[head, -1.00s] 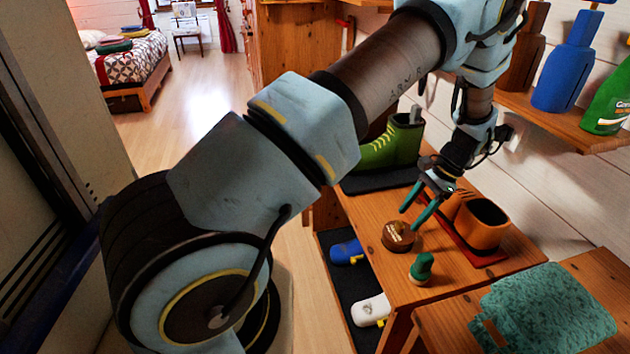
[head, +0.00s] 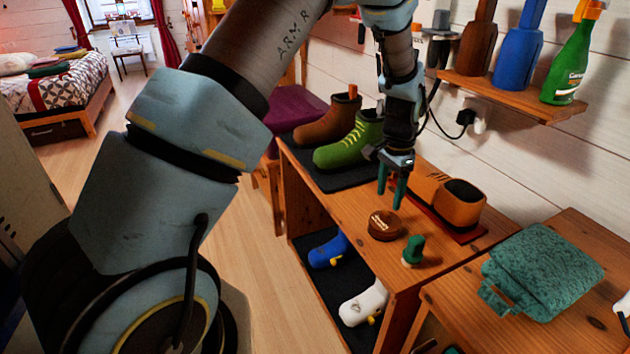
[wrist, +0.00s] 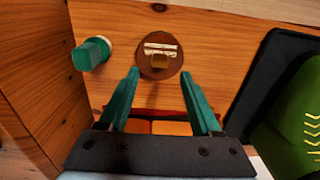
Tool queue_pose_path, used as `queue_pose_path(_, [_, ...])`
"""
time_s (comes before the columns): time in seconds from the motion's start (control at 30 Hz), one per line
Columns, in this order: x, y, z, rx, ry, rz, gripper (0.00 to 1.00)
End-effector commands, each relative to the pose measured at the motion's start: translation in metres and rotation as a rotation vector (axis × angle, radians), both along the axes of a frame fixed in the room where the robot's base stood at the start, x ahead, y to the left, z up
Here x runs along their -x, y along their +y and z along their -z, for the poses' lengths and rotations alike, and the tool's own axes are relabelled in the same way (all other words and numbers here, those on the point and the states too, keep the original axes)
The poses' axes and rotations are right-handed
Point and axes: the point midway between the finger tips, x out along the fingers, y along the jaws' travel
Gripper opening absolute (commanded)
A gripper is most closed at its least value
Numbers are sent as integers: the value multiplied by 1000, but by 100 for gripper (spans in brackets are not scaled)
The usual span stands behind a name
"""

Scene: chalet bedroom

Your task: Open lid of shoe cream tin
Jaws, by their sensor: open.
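The shoe cream tin (head: 384,225) is a round brown tin with a pale label on its lid. It sits on the wooden bench top with its lid on. In the wrist view the tin (wrist: 160,57) lies just beyond my fingertips, roughly centred between them, with a small brown knob-like piece at its near side. My gripper (head: 392,205) has green fingers, is open and empty, points down and is above the bench near the tin. In the wrist view my gripper's fingers (wrist: 159,75) are spread apart, and neither clearly touches the tin.
A small green-topped item (head: 413,251) stands close to the tin. An orange shoe (head: 445,195) on a red mat is behind it. Green (head: 350,145) and brown (head: 328,120) boots stand on a dark mat. A teal cloth (head: 543,270) lies on the lower right surface.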

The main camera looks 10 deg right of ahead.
Motion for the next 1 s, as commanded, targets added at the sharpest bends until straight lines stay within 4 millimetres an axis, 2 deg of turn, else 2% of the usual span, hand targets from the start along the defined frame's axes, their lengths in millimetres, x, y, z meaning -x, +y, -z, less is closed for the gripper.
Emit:
queue_pose_path(0.3, [0, -1, -58, 2, -3, 1, 65])
queue_pose_path(0.63, [-13, 59, -54, 188, -56, -504, 65])
queue_pose_path(1.0, [-18, 129, -56, 384, -114, -1023, 65])
